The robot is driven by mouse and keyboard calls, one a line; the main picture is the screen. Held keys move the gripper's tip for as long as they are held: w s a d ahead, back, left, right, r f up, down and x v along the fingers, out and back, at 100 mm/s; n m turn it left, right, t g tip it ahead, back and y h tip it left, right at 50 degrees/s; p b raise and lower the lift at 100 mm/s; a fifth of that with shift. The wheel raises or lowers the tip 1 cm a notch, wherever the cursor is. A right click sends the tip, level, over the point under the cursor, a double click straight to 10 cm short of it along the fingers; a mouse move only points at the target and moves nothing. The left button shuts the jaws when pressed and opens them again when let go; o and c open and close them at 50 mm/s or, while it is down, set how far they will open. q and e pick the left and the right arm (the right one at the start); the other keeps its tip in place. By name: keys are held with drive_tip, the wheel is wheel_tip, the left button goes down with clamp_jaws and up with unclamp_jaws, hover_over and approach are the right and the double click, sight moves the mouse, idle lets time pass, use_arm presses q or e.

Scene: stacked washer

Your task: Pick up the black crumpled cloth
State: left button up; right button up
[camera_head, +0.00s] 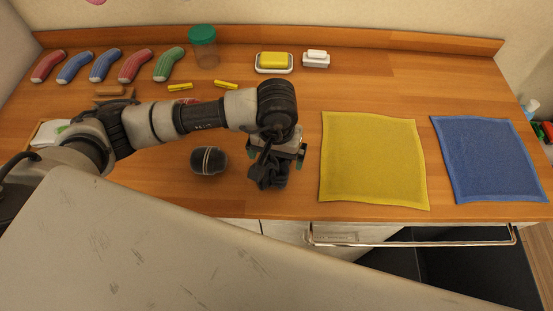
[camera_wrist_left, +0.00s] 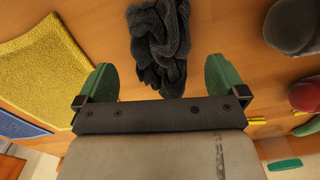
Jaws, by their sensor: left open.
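The black crumpled cloth (camera_head: 266,176) lies on the wooden counter near its front edge, left of the yellow cloth. In the left wrist view the cloth (camera_wrist_left: 160,45) is a dark knitted bundle. My left gripper (camera_head: 277,157) is over the cloth in the head view, hiding part of it. In the left wrist view my left gripper (camera_wrist_left: 160,80) is open, its two green fingertips wide apart. The cloth shows ahead of the gap between them, with bare space on both sides. The cloth looks unheld. My right gripper is not in view.
A dark rounded object (camera_head: 210,161) stands left of the cloth. A yellow cloth (camera_head: 373,160) and a blue cloth (camera_head: 490,158) lie flat to the right. A green-lidded jar (camera_head: 203,47) and a yellow sponge (camera_head: 274,60) are at the back. A metal rail (camera_head: 410,243) runs below the counter's front edge.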

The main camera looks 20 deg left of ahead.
sight(277, 159)
use_arm(q)
wheel_tip(277, 159, down, 4)
drive_tip(key=shift+r+p, duration=0.2)
drive_tip(key=shift+p, duration=0.4)
drive_tip(key=shift+f, duration=0.2)
drive_tip(key=shift+w+f, duration=0.1)
drive_tip(key=shift+c, duration=0.6)
drive_tip(key=c, duration=0.9)
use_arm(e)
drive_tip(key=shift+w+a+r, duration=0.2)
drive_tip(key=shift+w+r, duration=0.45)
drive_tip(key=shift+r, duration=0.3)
